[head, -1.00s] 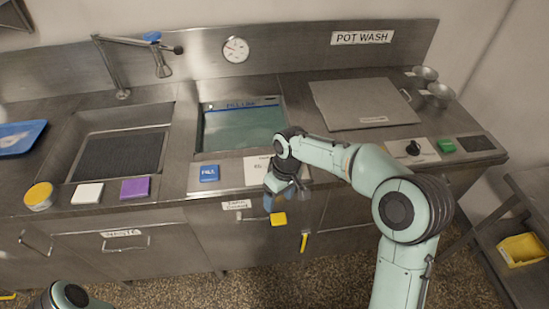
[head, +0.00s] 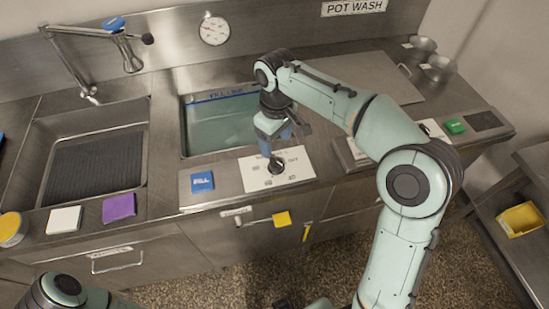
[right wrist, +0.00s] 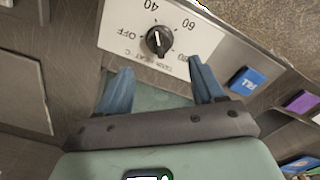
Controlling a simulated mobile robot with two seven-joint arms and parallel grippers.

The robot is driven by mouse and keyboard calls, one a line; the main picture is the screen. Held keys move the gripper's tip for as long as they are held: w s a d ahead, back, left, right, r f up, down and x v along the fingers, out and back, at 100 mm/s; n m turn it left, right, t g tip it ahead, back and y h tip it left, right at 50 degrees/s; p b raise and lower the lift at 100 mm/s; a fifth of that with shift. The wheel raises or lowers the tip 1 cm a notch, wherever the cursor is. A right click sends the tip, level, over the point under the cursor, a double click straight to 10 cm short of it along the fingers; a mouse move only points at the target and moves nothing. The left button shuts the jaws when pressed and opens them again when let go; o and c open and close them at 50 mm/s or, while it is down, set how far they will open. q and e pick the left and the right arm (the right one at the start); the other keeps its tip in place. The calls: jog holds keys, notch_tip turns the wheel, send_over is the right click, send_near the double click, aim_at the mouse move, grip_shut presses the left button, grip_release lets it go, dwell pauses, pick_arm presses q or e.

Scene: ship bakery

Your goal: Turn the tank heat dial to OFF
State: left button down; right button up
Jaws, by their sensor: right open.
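The tank heat dial is a black round knob (head: 275,167) on a white label plate (head: 297,178) in front of the water tank. In the right wrist view the knob (right wrist: 158,41) shows a white mark lying roughly along the picture's vertical, with OFF to its left and 40 above; the exact setting is hard to tell. My right gripper (right wrist: 160,75) is open and empty, its blue fingers apart and pointing at the plate just short of the knob. In the head view it hangs over the dial. My left gripper is not in view; only a left arm joint shows.
The filled tank (head: 215,125) lies behind the plate, with a blue FILL block (head: 202,182) to the left. A yellow tag (head: 282,219) and yellow handle (head: 307,231) are on the front below. A green block (head: 454,126) stands at the right.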

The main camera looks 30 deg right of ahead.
aim_at(275, 160)
notch_tip(275, 160, down, 9)
jog(key=shift+w+r+b, duration=0.1)
jog(key=shift+r+b, duration=0.1)
jog(key=shift+b, duration=0.35)
jog(key=c, duration=1)
jog(key=shift+c, duration=0.2)
